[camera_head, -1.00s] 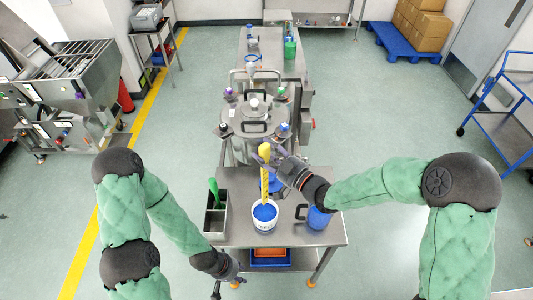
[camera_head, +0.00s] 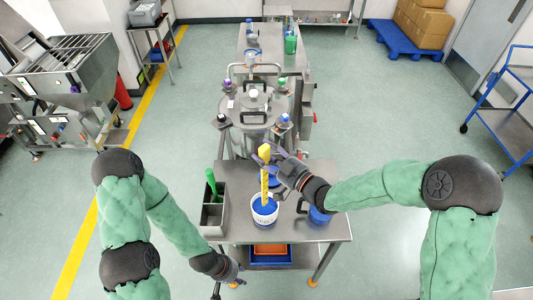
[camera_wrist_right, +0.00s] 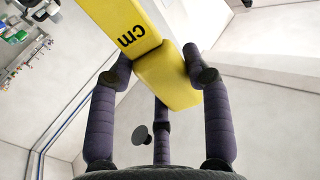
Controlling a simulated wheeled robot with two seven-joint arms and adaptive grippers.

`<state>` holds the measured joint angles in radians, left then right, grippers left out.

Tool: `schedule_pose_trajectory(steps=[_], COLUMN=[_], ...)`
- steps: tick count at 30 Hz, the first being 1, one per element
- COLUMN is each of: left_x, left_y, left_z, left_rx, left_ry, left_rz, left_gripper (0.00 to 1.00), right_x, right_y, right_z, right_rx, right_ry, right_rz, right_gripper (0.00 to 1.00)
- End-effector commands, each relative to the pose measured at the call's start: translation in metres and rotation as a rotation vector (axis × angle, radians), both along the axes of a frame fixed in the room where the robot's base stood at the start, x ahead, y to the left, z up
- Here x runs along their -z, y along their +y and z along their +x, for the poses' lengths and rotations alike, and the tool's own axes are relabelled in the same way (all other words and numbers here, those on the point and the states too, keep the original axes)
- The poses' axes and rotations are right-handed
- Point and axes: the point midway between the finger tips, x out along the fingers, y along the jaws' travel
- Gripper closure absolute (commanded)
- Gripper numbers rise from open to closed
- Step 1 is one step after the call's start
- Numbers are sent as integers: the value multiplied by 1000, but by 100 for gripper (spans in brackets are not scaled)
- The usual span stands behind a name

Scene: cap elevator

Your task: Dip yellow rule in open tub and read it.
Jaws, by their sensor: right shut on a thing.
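The yellow rule (camera_head: 265,180) stands upright over the open white tub (camera_head: 264,222), which holds something blue. The rule's lower end overlaps the blue surface in the head view; I cannot tell how deep it reaches. My right gripper (camera_head: 268,157) is shut on the rule's top end. In the right wrist view the fingers (camera_wrist_right: 165,85) clasp the yellow block at the end of the rule (camera_wrist_right: 125,30), which bears "cm". My left gripper (camera_head: 236,278) hangs low at the table's front edge, away from the tub; its fingers are too small to read.
A grey divided holder (camera_head: 213,222) with a green-handled tool (camera_head: 211,182) stands left of the tub. A blue jug (camera_head: 319,216) stands close on the right. A steel vessel (camera_head: 254,105) is behind the table (camera_head: 335,228). The table's front right is clear.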

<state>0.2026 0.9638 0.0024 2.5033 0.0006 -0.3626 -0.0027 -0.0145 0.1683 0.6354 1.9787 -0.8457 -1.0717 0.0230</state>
Motion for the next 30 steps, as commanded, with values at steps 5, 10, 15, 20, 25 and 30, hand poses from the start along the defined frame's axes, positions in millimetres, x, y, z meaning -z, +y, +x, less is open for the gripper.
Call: schedule_pose_trajectory(steps=[5,10,15,20,25,30], left_x=[15,26,38,48,59,70], left_y=[0,0,0,0,0,0], left_z=[0,0,0,0,0,0], left_rx=[0,0,0,0,0,0], left_ry=[0,0,0,0,0,0], left_rz=[0,0,0,0,0,0], left_gripper=[60,60,60,60,60,60], right_x=[15,27,38,49,61,72], right_y=[0,0,0,0,0,0], right_z=[0,0,0,0,0,0], right_rx=[0,0,0,0,0,0], right_ry=[-1,-1,-1,-1,-1,-1], right_rz=[1,1,1,1,1,1], right_gripper=[100,100,100,100,100,100])
